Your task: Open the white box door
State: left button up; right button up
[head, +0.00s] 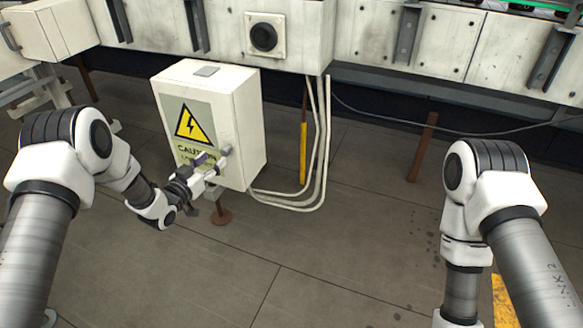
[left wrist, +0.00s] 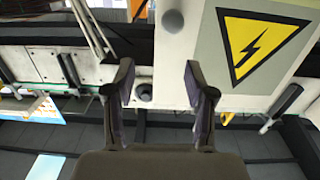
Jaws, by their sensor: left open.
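The white box (head: 249,122) stands on a post at the left of the head view, upright. Its door carries a yellow warning triangle (head: 190,124) and caution lettering; the door looks shut. A small grey knob-like latch (head: 226,151) is at the door's right edge. My left gripper (head: 211,163) is in front of the door's lower right part, close to the latch. In the left wrist view the left gripper (left wrist: 160,78) is open, with nothing between its fingers; a round grey knob (left wrist: 173,20) shows just beyond the fingertips. I cannot tell whether they touch. My right gripper is out of view.
A yellow and brown post (head: 303,150) and white conduits (head: 322,150) stand right of the box. A brown post (head: 422,148) is farther right. A white panelled machine (head: 360,40) runs along the back. The tiled floor in the middle is clear.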

aim_at(223, 153)
pick_arm(q)
jog(key=shift+t, duration=0.3)
jog(key=w+f+b, duration=0.1)
jog(key=w+b, duration=0.1)
jog(key=w, duration=0.1)
jog(key=w+d+f+b, duration=0.1)
jog(key=w+b, duration=0.1)
jog(key=w, duration=0.1)
jog(key=w+d+f+b, duration=0.1)
jog(key=w, duration=0.2)
jog(key=shift+f+b, duration=0.15)
jog(key=shift+b, duration=0.25)
grip_shut()
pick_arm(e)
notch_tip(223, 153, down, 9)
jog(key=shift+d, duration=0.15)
